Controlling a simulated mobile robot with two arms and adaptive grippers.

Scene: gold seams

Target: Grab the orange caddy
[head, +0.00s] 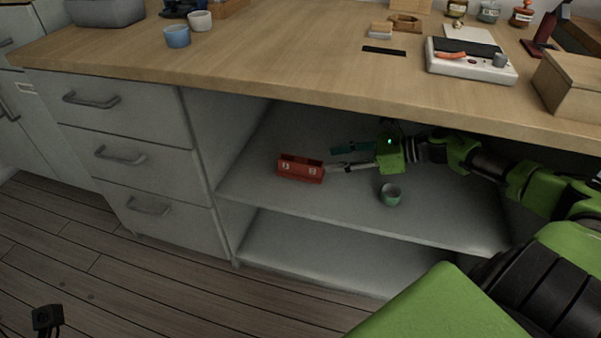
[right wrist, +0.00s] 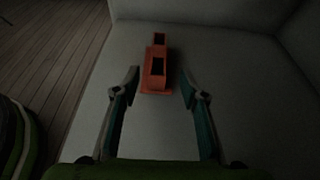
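The orange caddy (head: 300,168) stands on the upper shelf of the open cabinet, left of my right gripper. It looks red-orange, with small white marks on its front. In the right wrist view the caddy (right wrist: 157,68) is straight ahead, with dark openings. My right gripper (head: 335,158) reaches in from the right, its fingers spread wide and pointing at the caddy. In the right wrist view nothing is held, and the caddy's near end lies about level with the fingertips, between them. Contact cannot be told.
The wooden countertop (head: 290,75) overhangs the shelf. The cabinet's side panel (head: 225,125) is left of the caddy. A black object (head: 47,318) at bottom left is unclear.

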